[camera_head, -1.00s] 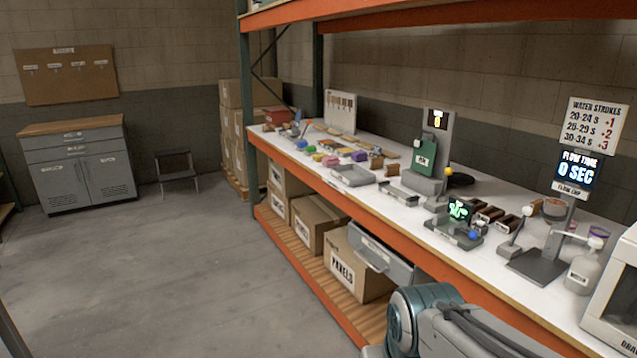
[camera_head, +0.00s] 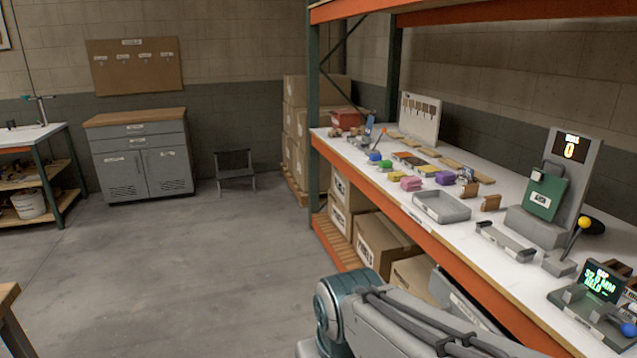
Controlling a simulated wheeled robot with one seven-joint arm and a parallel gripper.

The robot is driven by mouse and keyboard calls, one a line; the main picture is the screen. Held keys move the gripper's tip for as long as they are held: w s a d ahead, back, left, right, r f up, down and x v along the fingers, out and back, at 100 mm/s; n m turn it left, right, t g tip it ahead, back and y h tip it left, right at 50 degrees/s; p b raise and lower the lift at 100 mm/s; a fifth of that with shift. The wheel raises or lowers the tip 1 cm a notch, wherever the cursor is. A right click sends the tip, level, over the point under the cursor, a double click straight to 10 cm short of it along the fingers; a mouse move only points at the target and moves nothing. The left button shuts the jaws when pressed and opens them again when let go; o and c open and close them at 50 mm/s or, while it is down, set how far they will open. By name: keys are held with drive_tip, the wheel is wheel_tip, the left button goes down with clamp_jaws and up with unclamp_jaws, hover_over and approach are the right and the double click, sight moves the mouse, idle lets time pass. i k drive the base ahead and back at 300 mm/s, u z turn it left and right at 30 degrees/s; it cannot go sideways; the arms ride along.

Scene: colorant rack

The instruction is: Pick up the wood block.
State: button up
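Two small brown wood-coloured blocks stand on the white shelf top (camera_head: 470,225), one brown block (camera_head: 468,189) behind the grey tray and another brown block (camera_head: 490,203) to its right. Flat wooden pieces (camera_head: 466,170) lie further back along the wall side. I cannot tell which of these is the wood block. My arm shows at the bottom right, in front of the shelf. My gripper is out of view.
A grey tray (camera_head: 441,207), coloured pieces, a green device (camera_head: 543,195) and a yellow-knobbed lever (camera_head: 583,222) occupy the shelf. An orange beam (camera_head: 430,245) edges it. Boxes (camera_head: 380,243) sit below. A cabinet (camera_head: 142,158) and step stool (camera_head: 235,172) stand behind open floor.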

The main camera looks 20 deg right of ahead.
sight(488, 203)
drive_tip(key=u, duration=0.05)
drive_tip(key=i, duration=1.55)
drive_tip(key=z, duration=0.75)
drive_tip(key=i, duration=1)
drive_tip(key=z, duration=1.6)
drive_tip(key=i, duration=0.5)
drive_tip(key=z, duration=0.3)
